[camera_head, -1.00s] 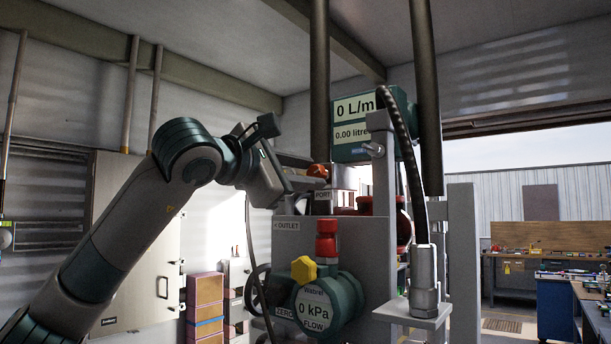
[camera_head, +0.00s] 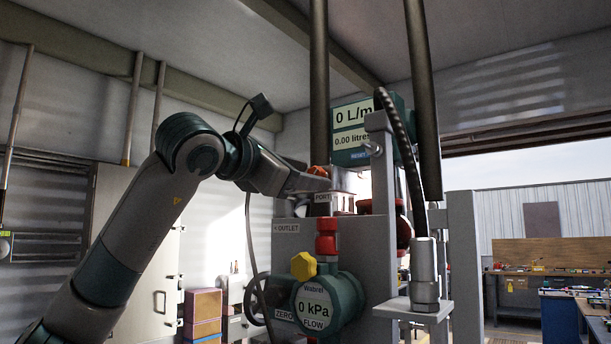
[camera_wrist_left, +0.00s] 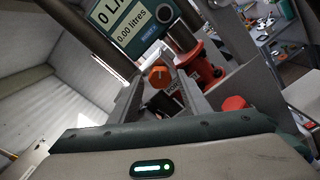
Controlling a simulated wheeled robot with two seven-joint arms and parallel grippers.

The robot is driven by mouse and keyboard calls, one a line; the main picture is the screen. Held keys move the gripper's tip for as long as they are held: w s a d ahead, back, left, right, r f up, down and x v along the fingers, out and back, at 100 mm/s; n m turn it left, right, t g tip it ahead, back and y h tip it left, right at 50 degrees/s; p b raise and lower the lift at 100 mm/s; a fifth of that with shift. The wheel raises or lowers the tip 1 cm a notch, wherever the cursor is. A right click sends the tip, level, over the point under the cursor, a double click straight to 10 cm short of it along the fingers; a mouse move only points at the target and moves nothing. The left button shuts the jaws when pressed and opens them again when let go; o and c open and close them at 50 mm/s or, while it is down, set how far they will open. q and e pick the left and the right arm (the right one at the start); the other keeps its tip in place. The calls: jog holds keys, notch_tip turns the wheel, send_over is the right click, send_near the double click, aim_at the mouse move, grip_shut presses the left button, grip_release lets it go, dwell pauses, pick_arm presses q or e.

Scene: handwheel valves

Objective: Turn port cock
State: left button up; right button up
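The port cock has an orange knob (camera_head: 318,170) on top of the grey valve rig, just above the PORT label (camera_head: 322,198). My left gripper (camera_head: 322,184) reaches in from the left, its fingers level and pointing right at the cock, partly covering it. In the left wrist view the orange knob (camera_wrist_left: 159,76) shows between the tips of the two spread fingers (camera_wrist_left: 158,82). The fingers look open; whether either touches the knob I cannot tell. My right gripper is not in view.
A flow meter (camera_head: 361,130) reading 0 L/m stands above the cock. A black hose (camera_head: 402,165) and upright pipes rise close on the right. A red fitting (camera_head: 327,237), a yellow knob (camera_head: 303,266) and a 0 kPa gauge (camera_head: 315,305) sit below.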

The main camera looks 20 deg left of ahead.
pick_arm(q)
jog(key=shift+s, duration=0.1)
jog(key=shift+b+v, duration=0.55)
jog(key=shift+v, duration=0.6)
jog(key=shift+a, duration=0.1)
